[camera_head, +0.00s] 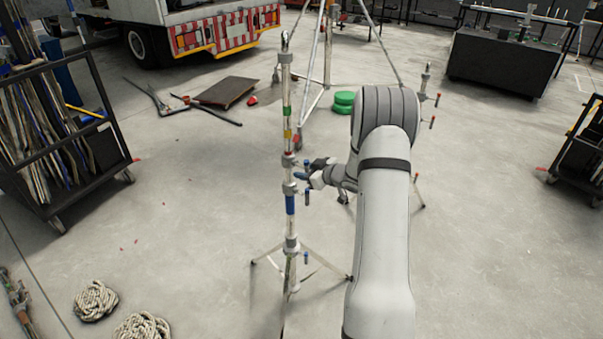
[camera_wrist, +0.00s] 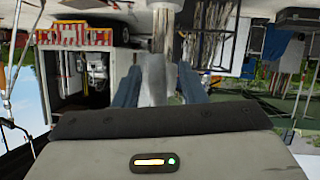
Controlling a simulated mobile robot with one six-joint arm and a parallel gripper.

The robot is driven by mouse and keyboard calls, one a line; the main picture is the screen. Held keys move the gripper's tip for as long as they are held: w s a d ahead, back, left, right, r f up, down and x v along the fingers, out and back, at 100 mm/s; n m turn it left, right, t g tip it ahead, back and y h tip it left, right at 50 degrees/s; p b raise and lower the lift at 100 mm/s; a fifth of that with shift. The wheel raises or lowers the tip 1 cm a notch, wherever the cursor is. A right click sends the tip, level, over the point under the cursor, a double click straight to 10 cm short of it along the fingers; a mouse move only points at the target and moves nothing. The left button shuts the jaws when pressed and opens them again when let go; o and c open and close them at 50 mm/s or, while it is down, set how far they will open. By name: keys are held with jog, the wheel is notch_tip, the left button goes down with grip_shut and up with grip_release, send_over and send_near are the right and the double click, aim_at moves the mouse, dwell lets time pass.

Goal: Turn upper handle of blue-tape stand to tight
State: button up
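The blue-tape stand (camera_head: 290,205) is a pale upright pole on a tripod base, with a blue tape band mid-height and red, yellow and green bands above. A blue handle (camera_head: 307,198) hangs at the collar just below, and another blue handle (camera_head: 306,258) is near the base. My gripper (camera_head: 306,176) is right of the pole, level between the two upper handles. In the wrist view its blue fingers (camera_wrist: 159,88) are apart, with a blurred pale shape between them; I cannot tell whether they touch it.
A second stand (camera_head: 423,85) with red-tipped handles is behind my arm. A rack cart (camera_head: 60,150) stands left, rope coils (camera_head: 95,301) lie front left, and a truck (camera_head: 190,30) is at the back. Floor around the stand is mostly clear.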

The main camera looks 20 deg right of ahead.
jog(key=v, duration=0.7)
jog(key=shift+b, duration=0.35)
jog(key=shift+s, duration=0.1)
